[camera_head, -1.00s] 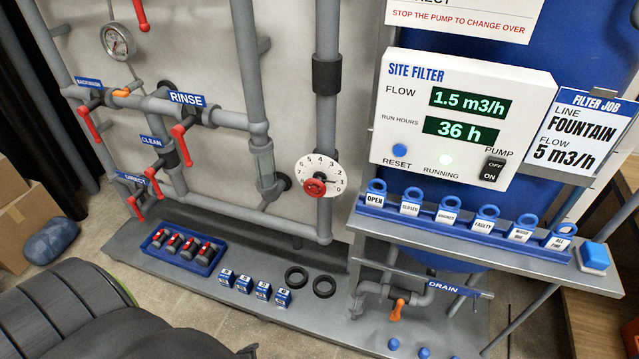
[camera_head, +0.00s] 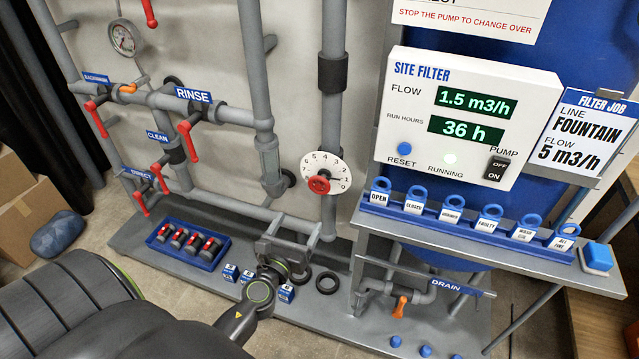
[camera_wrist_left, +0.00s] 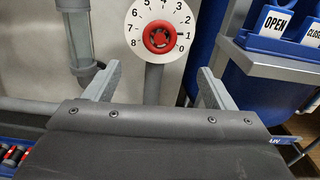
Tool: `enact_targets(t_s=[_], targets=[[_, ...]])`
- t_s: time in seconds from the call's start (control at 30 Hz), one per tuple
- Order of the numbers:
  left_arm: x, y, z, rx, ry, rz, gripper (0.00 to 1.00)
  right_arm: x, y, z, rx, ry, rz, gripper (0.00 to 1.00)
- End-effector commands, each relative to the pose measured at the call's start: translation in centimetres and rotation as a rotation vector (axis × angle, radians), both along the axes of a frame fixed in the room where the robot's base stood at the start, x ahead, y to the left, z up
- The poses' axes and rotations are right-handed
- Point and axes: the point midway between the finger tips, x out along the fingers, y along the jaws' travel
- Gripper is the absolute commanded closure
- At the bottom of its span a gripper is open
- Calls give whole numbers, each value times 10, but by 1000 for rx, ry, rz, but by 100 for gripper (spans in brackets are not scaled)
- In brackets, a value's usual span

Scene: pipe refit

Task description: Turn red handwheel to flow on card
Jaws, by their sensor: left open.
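The red handwheel (camera_head: 319,185) sits at the centre of a white numbered dial (camera_head: 325,168) on the vertical grey pipe. In the left wrist view the red handwheel (camera_wrist_left: 160,37) lies ahead, between and beyond the fingers. The job card (camera_head: 583,130) reads line FOUNTAIN, flow 5 m3/h. The filter panel (camera_head: 466,118) shows flow 1.5 m3/h and 36 h. My left gripper (camera_head: 286,228) is open and empty, below the handwheel and apart from it; its spread fingers also show in the left wrist view (camera_wrist_left: 152,85). My right gripper is not in view.
Red valve levers (camera_head: 188,138) stick out from the pipes at left. A blue tray (camera_head: 187,247) with red-and-black parts, small blue blocks (camera_head: 230,273) and a black ring (camera_head: 326,283) lie on the base. A shelf (camera_head: 470,239) with blue tags juts out at right.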

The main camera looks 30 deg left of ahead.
Motion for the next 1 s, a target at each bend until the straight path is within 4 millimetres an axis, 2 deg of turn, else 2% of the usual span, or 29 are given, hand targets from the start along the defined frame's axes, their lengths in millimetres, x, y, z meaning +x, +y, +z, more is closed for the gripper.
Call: enact_targets(t_s=[0.2,0.6,0.8,1.0], targets=[[43,10,3,-1,-2,1,23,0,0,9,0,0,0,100],[119,29,0,-4,-1,1,23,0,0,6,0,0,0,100],[143,34,0,-4,-1,1,23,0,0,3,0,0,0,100],[151,36,0,-5,0,1,23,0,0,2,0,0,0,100]])
